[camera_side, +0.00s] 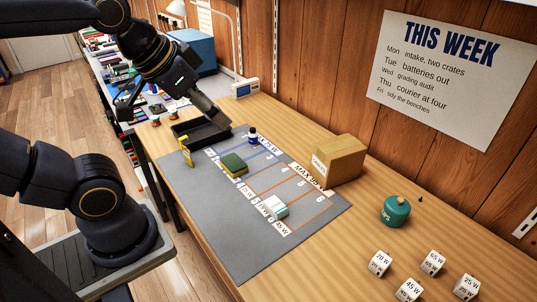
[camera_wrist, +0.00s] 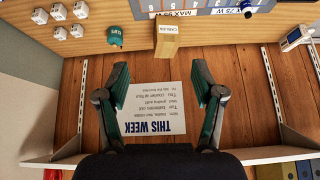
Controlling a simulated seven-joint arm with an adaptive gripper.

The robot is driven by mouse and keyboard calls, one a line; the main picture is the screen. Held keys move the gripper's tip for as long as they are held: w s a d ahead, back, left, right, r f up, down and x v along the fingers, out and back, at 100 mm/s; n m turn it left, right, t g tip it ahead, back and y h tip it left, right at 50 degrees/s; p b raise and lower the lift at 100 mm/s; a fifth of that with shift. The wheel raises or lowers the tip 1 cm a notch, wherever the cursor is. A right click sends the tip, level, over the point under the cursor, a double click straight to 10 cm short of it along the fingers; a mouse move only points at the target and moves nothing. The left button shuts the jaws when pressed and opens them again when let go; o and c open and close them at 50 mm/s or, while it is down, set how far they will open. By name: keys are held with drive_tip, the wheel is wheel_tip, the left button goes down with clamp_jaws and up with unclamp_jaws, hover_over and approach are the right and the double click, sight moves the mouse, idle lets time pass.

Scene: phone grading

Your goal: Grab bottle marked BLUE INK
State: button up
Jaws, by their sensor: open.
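A small dark blue bottle (camera_side: 253,136) with a white band stands upright at the back edge of the grey mat (camera_side: 200,215) in the side view. Its lettering is too small to read. It also shows small at the top right of the wrist view (camera_wrist: 248,12). My gripper (camera_side: 219,121) is left of the bottle and apart from it in the side view, above the black tray. In the wrist view my gripper (camera_wrist: 160,85) has its two fingers wide apart with nothing between them, facing the wooden wall.
A black tray (camera_side: 184,139) lies under my gripper. A green-and-yellow sponge (camera_side: 234,165) and a pale block (camera_side: 273,207) sit on the mat. A cardboard box (camera_side: 340,160), teal container (camera_side: 395,211) and several white cubes (camera_side: 379,264) are to the right.

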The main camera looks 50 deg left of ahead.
drive_tip(key=w+a+r+t, duration=0.1)
drive_tip(key=w+r, duration=0.4)
drive_tip(key=w, duration=0.3)
drive_tip(key=w+a+n+y, duration=0.1)
drive_tip(key=w+a, duration=0.3)
drive_tip(key=w, duration=0.2)
drive_tip(key=w+a+y, duration=0.1)
drive_tip(key=w+a, duration=0.3)
drive_tip(key=w, duration=0.3)
drive_tip(key=n+g, duration=0.4)
hover_over(252, 129)
drive_tip(key=s+d, duration=0.2)
drive_tip(key=s, duration=0.2)
wheel_tip(252, 129, down, 26)
drive_tip(key=x, duration=1)
drive_tip(key=shift+w, duration=0.15)
drive_tip(key=shift+t, duration=0.3)
drive_tip(key=shift+x, duration=3)
drive_tip(key=shift+s+d+f, duration=0.1)
drive_tip(key=shift+s+d, duration=0.05)
drive_tip(key=shift+s, duration=0.05)
drive_tip(key=c, duration=1.2)
drive_tip(key=shift+c, duration=0.2)
